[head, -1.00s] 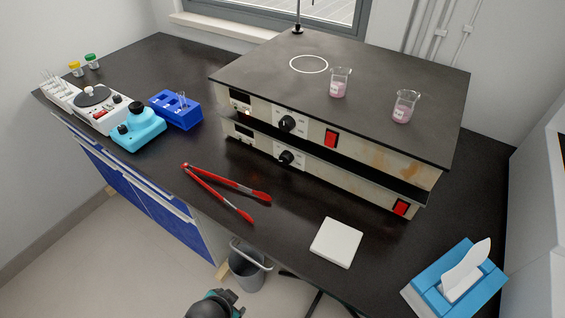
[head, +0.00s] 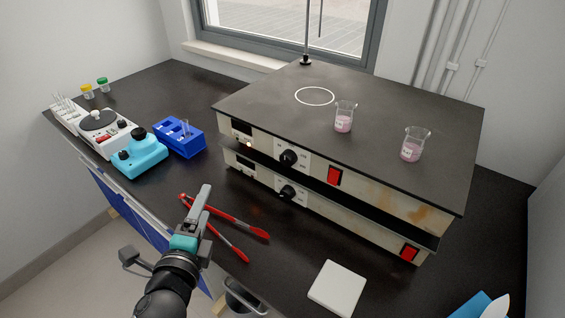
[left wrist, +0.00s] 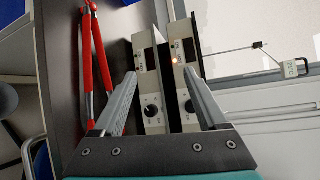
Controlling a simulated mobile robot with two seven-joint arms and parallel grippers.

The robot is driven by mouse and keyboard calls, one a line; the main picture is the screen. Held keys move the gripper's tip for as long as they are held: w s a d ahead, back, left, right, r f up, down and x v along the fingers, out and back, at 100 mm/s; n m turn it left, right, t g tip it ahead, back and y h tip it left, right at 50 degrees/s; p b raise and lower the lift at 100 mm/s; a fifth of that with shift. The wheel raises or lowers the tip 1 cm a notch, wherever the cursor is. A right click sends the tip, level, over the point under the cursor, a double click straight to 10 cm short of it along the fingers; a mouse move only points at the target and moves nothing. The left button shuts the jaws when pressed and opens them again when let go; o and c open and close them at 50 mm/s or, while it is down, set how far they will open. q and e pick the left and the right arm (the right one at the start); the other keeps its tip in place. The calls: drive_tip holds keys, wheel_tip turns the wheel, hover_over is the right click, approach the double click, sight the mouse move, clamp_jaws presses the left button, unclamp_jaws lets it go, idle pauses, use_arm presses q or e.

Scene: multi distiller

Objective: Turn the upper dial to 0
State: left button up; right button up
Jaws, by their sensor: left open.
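The upper dial (head: 289,158) is a black knob on a white scale plate on the front of the upper unit of the distiller (head: 377,188). An orange light glows left of it. In the left wrist view the upper dial (left wrist: 189,106) shows between my fingers, partly close to the right finger. The lower dial (head: 287,192) sits below it on the lower unit. My left gripper (head: 202,196) is open and empty, in front of the distiller and apart from both dials, over the red tongs in the picture. My right gripper is not in view.
Red tongs (head: 234,226) lie on the black bench in front of the distiller. A white square pad (head: 338,288) lies to the right. Two beakers (head: 345,116) stand on top. A blue rack (head: 179,139) and a turquoise device (head: 140,158) stand at left.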

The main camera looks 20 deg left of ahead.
use_arm(q)
drive_tip(key=d+r+m+t+h, duration=0.2)
drive_tip(key=d+r+m+h, duration=0.15)
drive_tip(key=m, duration=0.45)
drive_tip(key=m+h, duration=0.6)
drive_tip(key=m, duration=0.3)
approach(285, 160)
drive_tip(key=shift+y, duration=0.25)
drive_tip(key=p+x, duration=0.3)
drive_tip(key=x, duration=0.4)
drive_tip(key=shift+d+r, duration=0.1)
drive_tip(key=shift+d, duration=0.05)
drive_tip(key=shift+x, duration=0.9)
drive_tip(key=shift+c, duration=0.3)
drive_tip(key=shift+p, duration=0.3)
clamp_jaws()
